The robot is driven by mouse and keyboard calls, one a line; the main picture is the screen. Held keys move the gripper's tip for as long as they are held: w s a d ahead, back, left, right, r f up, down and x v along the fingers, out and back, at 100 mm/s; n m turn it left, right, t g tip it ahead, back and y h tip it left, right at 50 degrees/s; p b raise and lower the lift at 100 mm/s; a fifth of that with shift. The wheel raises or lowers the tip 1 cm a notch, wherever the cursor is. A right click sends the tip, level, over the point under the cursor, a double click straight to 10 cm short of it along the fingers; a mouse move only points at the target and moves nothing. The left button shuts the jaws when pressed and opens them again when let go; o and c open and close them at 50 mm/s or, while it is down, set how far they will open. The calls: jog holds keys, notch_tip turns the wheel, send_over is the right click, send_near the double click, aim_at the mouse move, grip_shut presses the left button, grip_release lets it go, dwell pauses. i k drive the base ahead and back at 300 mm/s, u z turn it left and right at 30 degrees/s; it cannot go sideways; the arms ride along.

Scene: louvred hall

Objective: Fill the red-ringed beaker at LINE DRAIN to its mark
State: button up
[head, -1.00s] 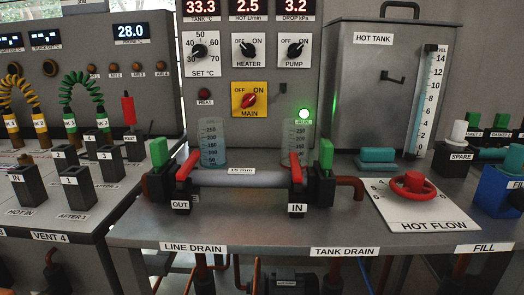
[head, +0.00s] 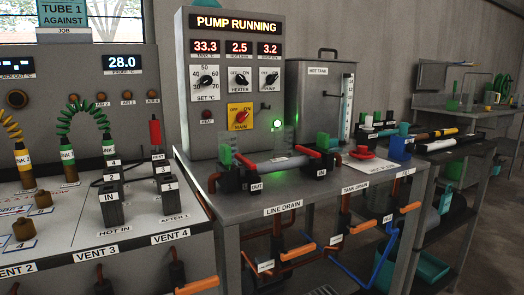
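The LINE DRAIN label (head: 283,208) is on the front edge of the grey bench (head: 240,207), left of the TANK DRAIN label (head: 355,187). Below the bench, copper pipes carry valves with orange handles, among them one under LINE DRAIN (head: 298,250). I cannot make out a red-ringed beaker in the head view. My gripper is not in view.
The display (head: 237,23) reads PUMP RUNNING, above 33.3, 2.5 and 3.2. At left is a panel with VENT labels (head: 95,248).

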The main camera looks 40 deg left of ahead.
aim_at(283, 135)
jog(key=u, duration=1.45)
